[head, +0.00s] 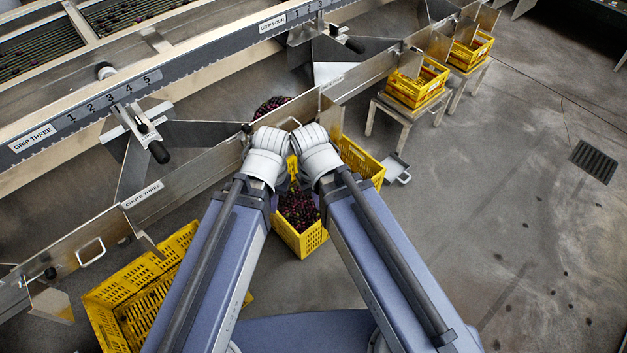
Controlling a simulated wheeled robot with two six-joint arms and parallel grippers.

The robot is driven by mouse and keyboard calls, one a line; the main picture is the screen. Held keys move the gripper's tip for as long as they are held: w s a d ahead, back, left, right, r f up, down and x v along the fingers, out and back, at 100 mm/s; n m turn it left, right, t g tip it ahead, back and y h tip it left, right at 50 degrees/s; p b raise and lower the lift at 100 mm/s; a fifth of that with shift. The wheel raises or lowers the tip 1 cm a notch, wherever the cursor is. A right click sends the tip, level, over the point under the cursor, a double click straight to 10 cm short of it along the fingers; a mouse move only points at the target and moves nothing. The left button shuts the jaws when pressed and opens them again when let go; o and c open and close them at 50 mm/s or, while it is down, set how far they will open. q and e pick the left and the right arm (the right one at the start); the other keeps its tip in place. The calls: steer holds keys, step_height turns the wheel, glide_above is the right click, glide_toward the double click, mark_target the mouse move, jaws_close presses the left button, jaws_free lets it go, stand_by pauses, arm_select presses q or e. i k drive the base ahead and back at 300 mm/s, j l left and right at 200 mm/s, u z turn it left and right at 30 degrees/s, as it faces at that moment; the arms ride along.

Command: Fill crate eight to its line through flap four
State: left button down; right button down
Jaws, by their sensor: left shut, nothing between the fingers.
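A yellow crate (301,240) with dark red fruit in it stands below my wrists; its upper part is hidden by my arms and I see no number or fill line. More dark fruit (271,104) lies behind the metal plate of the chute just above. A small handle (290,123) shows on that plate between my wrists; I cannot tell whether it belongs to flap four. My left gripper (268,152) is at the plate, shut and empty, its fingers mostly hidden. My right gripper (316,150) is close beside it, its fingers hidden behind the wrist.
The chute three plate (142,195) is at left, with an apparently empty yellow crate (125,290) below. Another yellow crate (362,160) stands behind my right wrist. Yellow crates on stands (418,85) are at upper right.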

mark_target(289, 118)
steer(key=i+l, duration=0.15)
steer(key=i, duration=0.15)
steer(key=i+l, duration=0.15)
steer(key=i, duration=0.55)
steer(key=j+u, duration=0.05)
steer(key=j, duration=0.05)
